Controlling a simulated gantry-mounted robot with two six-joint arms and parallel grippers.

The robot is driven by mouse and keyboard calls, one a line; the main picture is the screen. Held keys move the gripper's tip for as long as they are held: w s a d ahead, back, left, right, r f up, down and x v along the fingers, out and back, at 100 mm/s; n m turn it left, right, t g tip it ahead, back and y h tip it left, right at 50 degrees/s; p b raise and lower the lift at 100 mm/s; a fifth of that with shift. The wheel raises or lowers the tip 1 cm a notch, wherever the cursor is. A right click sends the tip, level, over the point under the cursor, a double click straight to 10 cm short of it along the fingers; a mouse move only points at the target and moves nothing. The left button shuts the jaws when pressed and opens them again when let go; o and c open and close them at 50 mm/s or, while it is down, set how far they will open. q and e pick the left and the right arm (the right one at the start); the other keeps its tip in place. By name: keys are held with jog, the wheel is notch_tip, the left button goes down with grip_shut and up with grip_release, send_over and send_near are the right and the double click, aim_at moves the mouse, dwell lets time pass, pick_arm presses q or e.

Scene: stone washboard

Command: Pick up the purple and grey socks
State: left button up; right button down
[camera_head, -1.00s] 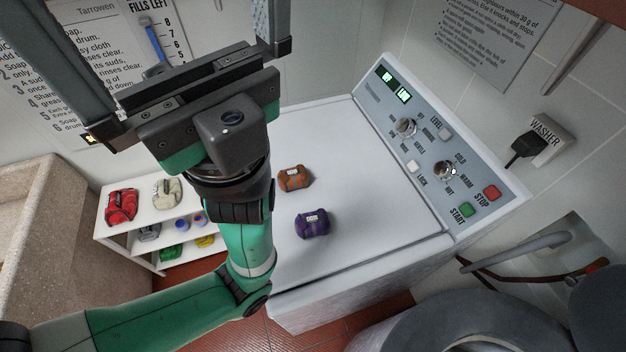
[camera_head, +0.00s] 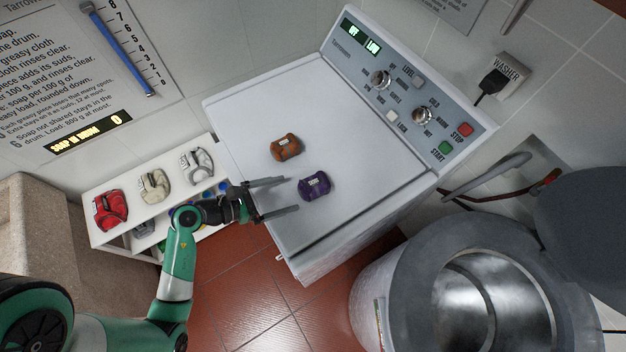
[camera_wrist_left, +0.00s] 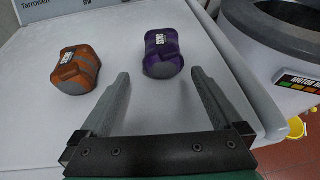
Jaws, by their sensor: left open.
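The purple and grey socks (camera_head: 314,186) are a rolled bundle with a white label, lying on the washer's white top. They also show in the left wrist view (camera_wrist_left: 162,54), just beyond the fingertips. My left gripper (camera_head: 289,196) is open and empty, low over the washer's near left edge, its fingers pointing at the purple bundle. In the left wrist view the gripper (camera_wrist_left: 160,82) has the bundle ahead between the lines of its two fingers, apart from both. My right gripper is in neither view.
An orange and grey bundle (camera_head: 286,147) lies close behind the purple one on the washer top (camera_head: 240,110). A control panel (camera_head: 405,95) rises at the back right. A shelf (camera_head: 108,239) with bundles stands left. An open drum (camera_head: 490,300) stands at the lower right.

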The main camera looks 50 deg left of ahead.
aim_at(299, 190)
pick_arm(q)
jog(key=x, duration=0.4)
jog(key=shift+w+d+b, duration=0.1)
jog(key=shift+w+b, duration=0.2)
jog(key=x, duration=0.2)
jog(key=b+x, duration=0.1)
jog(key=x, duration=0.2)
jog(key=shift+d, duration=0.25)
jog(key=shift+c, duration=0.3)
